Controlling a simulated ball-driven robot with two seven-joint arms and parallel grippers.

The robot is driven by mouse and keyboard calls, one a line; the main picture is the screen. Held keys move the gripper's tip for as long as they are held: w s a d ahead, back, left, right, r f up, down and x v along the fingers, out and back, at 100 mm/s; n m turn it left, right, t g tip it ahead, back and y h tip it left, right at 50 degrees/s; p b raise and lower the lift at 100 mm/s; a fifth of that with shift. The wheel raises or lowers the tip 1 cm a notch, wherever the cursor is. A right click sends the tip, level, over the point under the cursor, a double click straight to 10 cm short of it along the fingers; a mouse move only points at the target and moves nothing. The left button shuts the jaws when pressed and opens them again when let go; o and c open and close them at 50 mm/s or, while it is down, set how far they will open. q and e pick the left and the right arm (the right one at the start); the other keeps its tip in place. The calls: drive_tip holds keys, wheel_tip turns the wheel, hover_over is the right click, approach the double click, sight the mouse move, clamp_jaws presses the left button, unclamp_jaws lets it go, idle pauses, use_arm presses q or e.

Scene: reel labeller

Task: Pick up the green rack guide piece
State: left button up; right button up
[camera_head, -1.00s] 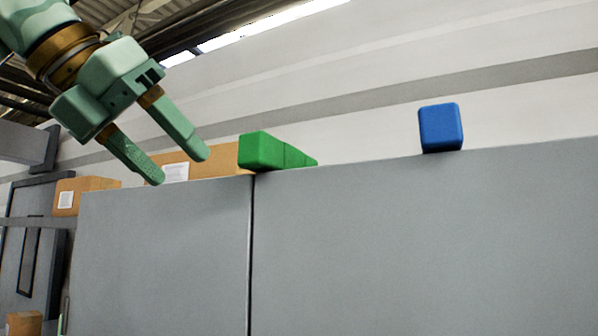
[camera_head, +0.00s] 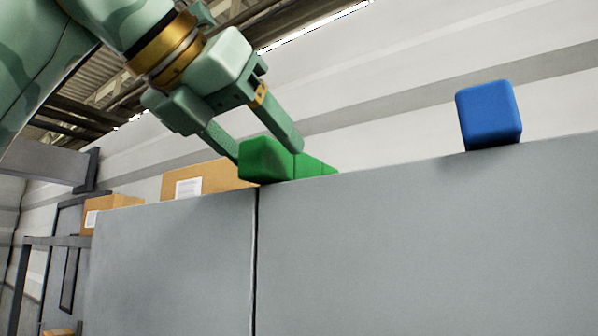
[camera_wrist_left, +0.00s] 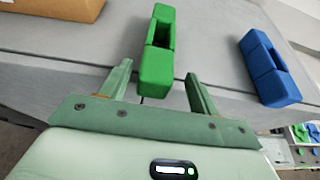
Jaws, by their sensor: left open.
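The green rack guide piece (camera_head: 264,160) lies on top of the grey cabinet (camera_head: 400,230), near its front edge. In the left wrist view the green piece (camera_wrist_left: 155,70) is a long block with a recess in its upper face. My left gripper (camera_head: 268,152) is open, with its fingers pointing down toward the piece. In the left wrist view the near end of the piece lies between and just beyond the fingertips of my left gripper (camera_wrist_left: 158,72). I cannot tell whether either finger touches it. My right gripper is not in view.
A similar blue piece (camera_head: 489,114) lies on the cabinet top to the right; it also shows in the left wrist view (camera_wrist_left: 268,68). A cardboard box (camera_head: 215,178) with a white label stands to the left. The cabinet top between green and blue is clear.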

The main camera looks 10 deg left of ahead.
sight(277, 165)
use_arm(q)
drive_tip(key=shift+w+f, duration=0.15)
drive_tip(key=shift+w, duration=0.3)
drive_tip(key=p+x, duration=0.1)
drive_tip(key=x, duration=0.2)
drive_tip(key=shift+w, duration=0.3)
drive_tip(key=shift+w+d+f, duration=0.1)
drive_tip(key=shift+w+f, duration=0.1)
drive_tip(key=shift+w, duration=0.1)
drive_tip(key=shift+s, duration=0.3)
drive_tip(key=c, duration=0.5)
drive_tip(key=shift+r, duration=0.1)
drive_tip(key=c, duration=0.5)
drive_tip(key=shift+c, duration=1)
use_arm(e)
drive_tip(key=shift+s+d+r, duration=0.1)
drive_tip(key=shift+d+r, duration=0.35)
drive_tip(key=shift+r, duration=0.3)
